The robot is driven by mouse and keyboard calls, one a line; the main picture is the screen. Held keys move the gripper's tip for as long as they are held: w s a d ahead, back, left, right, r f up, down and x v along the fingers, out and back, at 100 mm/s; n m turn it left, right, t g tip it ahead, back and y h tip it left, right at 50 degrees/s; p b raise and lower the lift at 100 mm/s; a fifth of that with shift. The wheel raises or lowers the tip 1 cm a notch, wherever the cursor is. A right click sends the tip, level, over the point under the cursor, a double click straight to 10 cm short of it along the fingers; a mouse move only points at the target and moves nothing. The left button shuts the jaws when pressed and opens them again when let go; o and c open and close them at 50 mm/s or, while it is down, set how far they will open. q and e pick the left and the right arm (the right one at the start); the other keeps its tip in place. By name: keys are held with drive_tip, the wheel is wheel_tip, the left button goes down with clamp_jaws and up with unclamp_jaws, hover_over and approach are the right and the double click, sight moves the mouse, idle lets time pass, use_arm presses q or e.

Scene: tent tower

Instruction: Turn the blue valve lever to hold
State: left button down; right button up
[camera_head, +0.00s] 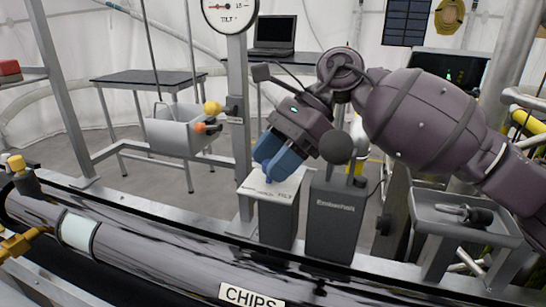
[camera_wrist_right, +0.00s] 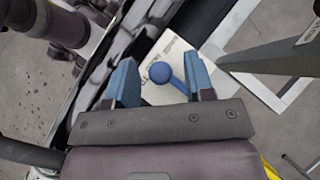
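The blue lever (camera_wrist_right: 160,73) has a round knob and a short arm, and it stands on a white plate (camera_wrist_right: 178,60) with printed lettering. In the right wrist view the knob lies between the two blue fingers of my right gripper (camera_wrist_right: 161,80), with a gap on each side. The same right gripper (camera_head: 267,168) shows in the head view, pointing down over a grey box with a white top (camera_head: 283,197). There the fingers hide the lever. I cannot tell how far the fingertips are above the plate.
A dark box lettered Emberhelt (camera_head: 333,220), with a black ball knob (camera_head: 336,147), stands right beside the white-topped box. A tilt gauge (camera_head: 230,14) is on a post behind. A grey tray (camera_head: 465,220) is at the right. A long pipe (camera_head: 150,255) runs along the front.

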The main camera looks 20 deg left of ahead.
drive_tip(key=v, duration=1)
drive_tip(key=shift+w+d+r, duration=0.15)
drive_tip(key=shift+d+r, duration=0.05)
drive_tip(key=shift+r, duration=0.1)
